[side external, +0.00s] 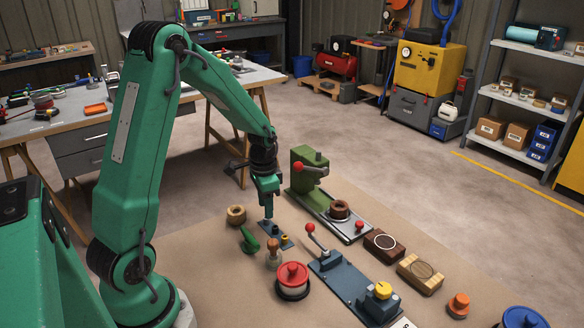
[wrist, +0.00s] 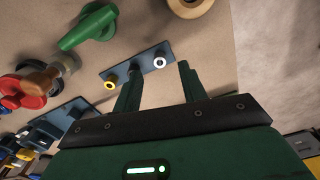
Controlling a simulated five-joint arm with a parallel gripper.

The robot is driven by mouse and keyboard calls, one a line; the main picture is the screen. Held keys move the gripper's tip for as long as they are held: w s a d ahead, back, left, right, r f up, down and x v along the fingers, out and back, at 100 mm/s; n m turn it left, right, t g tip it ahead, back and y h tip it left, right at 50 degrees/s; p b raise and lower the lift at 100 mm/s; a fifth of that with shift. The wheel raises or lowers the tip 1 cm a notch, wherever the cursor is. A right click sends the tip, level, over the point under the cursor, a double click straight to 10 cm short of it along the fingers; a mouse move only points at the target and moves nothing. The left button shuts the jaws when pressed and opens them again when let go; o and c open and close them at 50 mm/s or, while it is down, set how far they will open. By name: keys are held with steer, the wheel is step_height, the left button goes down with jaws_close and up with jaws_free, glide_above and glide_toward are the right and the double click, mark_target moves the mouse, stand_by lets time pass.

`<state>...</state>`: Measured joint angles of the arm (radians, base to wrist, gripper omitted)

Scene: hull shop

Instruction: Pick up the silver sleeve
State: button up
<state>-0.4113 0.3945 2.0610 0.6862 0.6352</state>
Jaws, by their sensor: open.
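The silver sleeve (wrist: 159,62) shows in the wrist view as a pale ring with a dark centre, at the right end of a small blue-grey plate (wrist: 146,55). A yellow sleeve (wrist: 110,85) is at the plate's other end, with a dark post (wrist: 134,66) between them. My gripper (wrist: 159,69) is open, and in this view its fingertips lie left and right of the silver sleeve. Contact cannot be told. In the side view my gripper (side external: 268,214) points down over the plate's far left end. The yellow sleeve (side external: 285,240) shows there; the silver sleeve seems hidden by the fingers.
A green handle (side external: 249,239), a wooden-handled tool (side external: 274,253) and a tan ring (side external: 236,214) stand close around the plate. A green press (side external: 310,180) rises behind right. A red-lidded pot (side external: 292,278) and a blue lever fixture (side external: 345,285) are nearer the camera.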

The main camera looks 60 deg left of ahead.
mark_target(266, 221)
steer(key=shift+f, duration=1.85)
jaws_close()
